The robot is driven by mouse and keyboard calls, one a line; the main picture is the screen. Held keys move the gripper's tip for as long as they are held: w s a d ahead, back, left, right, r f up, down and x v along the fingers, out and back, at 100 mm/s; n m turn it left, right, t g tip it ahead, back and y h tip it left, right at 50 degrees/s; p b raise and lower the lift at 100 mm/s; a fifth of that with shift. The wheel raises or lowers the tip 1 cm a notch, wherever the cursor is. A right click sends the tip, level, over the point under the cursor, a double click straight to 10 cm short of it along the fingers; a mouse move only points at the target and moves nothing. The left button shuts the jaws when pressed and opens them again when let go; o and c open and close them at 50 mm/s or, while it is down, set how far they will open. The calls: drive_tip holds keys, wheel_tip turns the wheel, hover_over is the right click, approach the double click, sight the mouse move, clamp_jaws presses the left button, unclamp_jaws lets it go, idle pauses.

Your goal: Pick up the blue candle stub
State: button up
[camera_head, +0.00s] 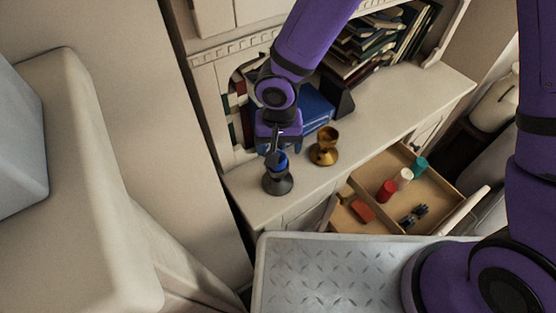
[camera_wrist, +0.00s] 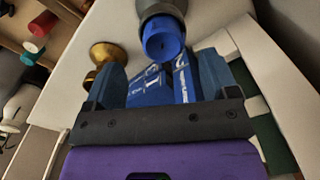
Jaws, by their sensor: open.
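The blue candle stub (camera_head: 280,160) stands upright in a dark grey candle holder (camera_head: 278,184) near the left end of the pale shelf top. In the wrist view, the blue candle stub (camera_wrist: 162,42) shows its round end, with the grey holder (camera_wrist: 160,8) behind it. My gripper (camera_head: 274,151) is just above the stub, its lower part overlapping the stub in the head view. In the wrist view, my gripper (camera_wrist: 160,66) is open, with its two blue fingers apart and the stub just beyond their tips, roughly centred. I cannot tell whether a finger touches it.
A brass goblet (camera_head: 324,146) stands close right of the holder. Blue books (camera_head: 314,107) stand behind. An open drawer (camera_head: 350,218) at lower right holds red (camera_head: 387,190), white (camera_head: 404,179) and teal (camera_head: 420,164) candle-like pieces. The shelf top (camera_head: 385,120) is clear farther right.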

drive_tip(key=shift+a+f, duration=0.1)
drive_tip(key=shift+f, duration=2.7)
drive_tip(key=shift+c, duration=0.5)
drive_tip(key=c, duration=0.9)
